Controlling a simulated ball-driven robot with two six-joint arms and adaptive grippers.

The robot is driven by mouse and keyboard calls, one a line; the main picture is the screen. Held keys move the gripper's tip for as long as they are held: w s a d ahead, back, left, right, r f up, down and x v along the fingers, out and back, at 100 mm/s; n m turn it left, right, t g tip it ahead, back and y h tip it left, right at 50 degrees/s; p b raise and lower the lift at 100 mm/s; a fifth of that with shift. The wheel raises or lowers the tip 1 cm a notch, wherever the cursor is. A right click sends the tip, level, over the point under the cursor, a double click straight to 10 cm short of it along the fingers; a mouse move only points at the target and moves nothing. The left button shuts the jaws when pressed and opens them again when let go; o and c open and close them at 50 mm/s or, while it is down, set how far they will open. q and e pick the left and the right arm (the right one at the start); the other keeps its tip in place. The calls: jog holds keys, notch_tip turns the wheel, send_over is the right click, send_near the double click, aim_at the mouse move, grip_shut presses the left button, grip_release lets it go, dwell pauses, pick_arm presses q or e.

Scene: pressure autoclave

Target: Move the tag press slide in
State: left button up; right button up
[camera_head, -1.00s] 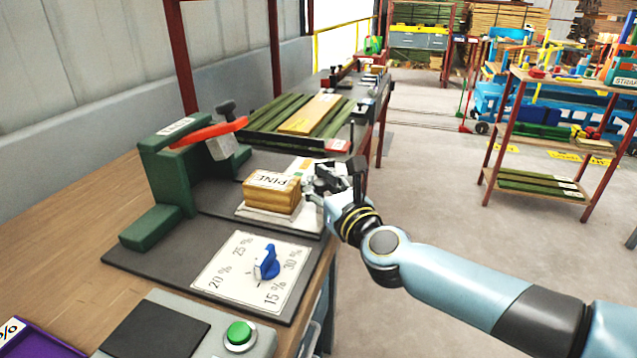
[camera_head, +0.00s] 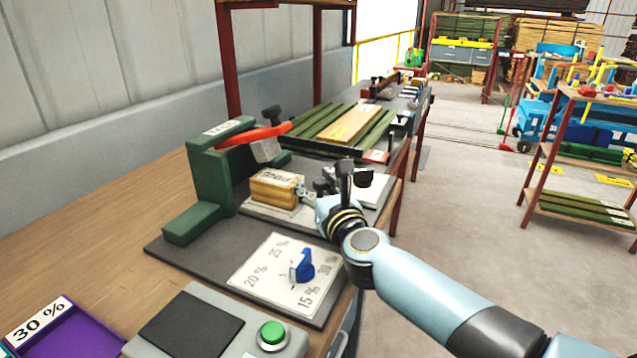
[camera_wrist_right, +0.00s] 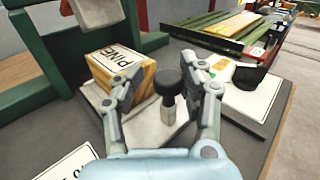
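The tag press (camera_head: 212,185) is a green frame with a red lever (camera_head: 253,137). Its slide (camera_head: 262,213) is a pale plate lying on the dark base and carries a wooden block marked PINE (camera_head: 277,188). In the right wrist view, a black knob (camera_wrist_right: 168,82) on a metal stem stands on the slide beside the block (camera_wrist_right: 120,72). My right gripper (camera_head: 318,190) is at the slide's outer end. Its fingers (camera_wrist_right: 166,82) are apart, one on each side of the knob, with small gaps visible. My left gripper is not in view.
A dial plate (camera_head: 262,283) with a blue knob lies in front of the slide. A control box with a green button (camera_head: 272,333) and a purple tray (camera_head: 75,335) are nearer. A rack of green slats (camera_head: 318,122) stands behind.

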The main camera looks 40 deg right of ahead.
jog(key=shift+o, duration=0.5)
jog(key=shift+w+d+r, duration=0.1)
jog(key=shift+d, duration=0.1)
jog(key=v, duration=1.2)
jog(key=shift+a, duration=0.1)
